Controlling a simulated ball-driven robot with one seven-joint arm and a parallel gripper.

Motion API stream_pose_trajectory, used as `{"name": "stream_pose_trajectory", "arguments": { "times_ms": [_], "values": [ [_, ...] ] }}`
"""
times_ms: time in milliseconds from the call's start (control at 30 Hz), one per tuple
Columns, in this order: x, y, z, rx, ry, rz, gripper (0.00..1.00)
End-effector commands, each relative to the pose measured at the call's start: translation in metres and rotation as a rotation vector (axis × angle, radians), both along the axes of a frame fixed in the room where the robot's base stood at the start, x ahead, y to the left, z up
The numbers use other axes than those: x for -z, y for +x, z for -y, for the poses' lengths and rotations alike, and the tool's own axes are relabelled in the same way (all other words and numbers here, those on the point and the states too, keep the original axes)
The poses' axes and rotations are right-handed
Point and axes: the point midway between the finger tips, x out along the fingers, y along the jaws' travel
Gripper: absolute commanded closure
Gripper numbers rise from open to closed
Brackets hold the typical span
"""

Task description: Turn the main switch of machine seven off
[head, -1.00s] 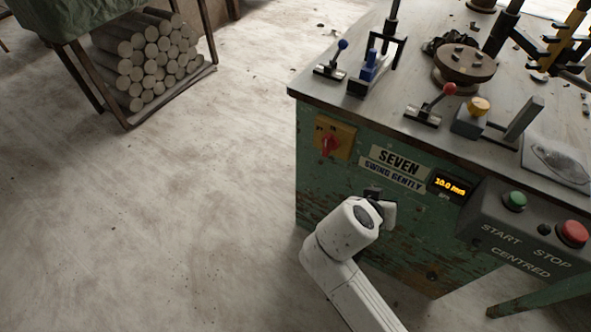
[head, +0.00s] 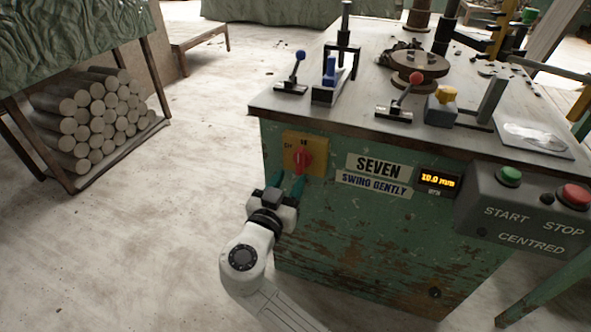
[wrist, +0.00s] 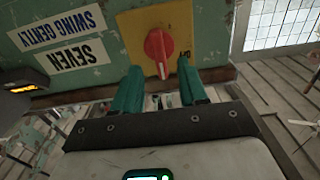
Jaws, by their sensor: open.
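The main switch is a red rotary knob (head: 301,159) on a yellow plate (head: 319,141), on the green front of machine seven (head: 350,225), left of the SEVEN label (head: 376,166). In the wrist view, which shows the labels upside down, the knob (wrist: 158,52) has a pale mark at its lower end. The plate's small lettering is hard to read. My gripper (head: 286,182) is open and empty, its teal fingertips just below the knob in the head view. In the wrist view the gripper (wrist: 160,76) has one finger either side of the knob's line; contact is not visible.
A dark console with a green START button (head: 509,176) and a red STOP button (head: 574,196) is at the right. A lit display (head: 437,180) sits beside the labels. Levers stand on the tabletop (head: 290,100). A rack of clay logs (head: 95,115) stands left; floor between is clear.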

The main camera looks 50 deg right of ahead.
Motion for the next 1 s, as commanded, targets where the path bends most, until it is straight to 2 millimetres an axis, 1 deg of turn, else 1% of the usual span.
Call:
{"name": "stream_pose_trajectory", "arguments": {
  "times_ms": [33,100,300,500,733,1000],
  "values": [
    [0.001,0.003,0.009,0.003,-0.001,0.001,0.57],
    [0.000,0.007,0.021,0.004,-0.001,0.001,0.57],
    [0.000,0.016,0.044,0.002,0.000,0.000,0.57],
    [0.000,0.019,0.052,0.000,0.001,-0.001,0.57],
    [0.000,0.019,0.052,0.000,0.001,-0.001,0.57],
    [0.000,0.019,0.051,0.000,0.001,-0.001,0.83]
  ]
}}
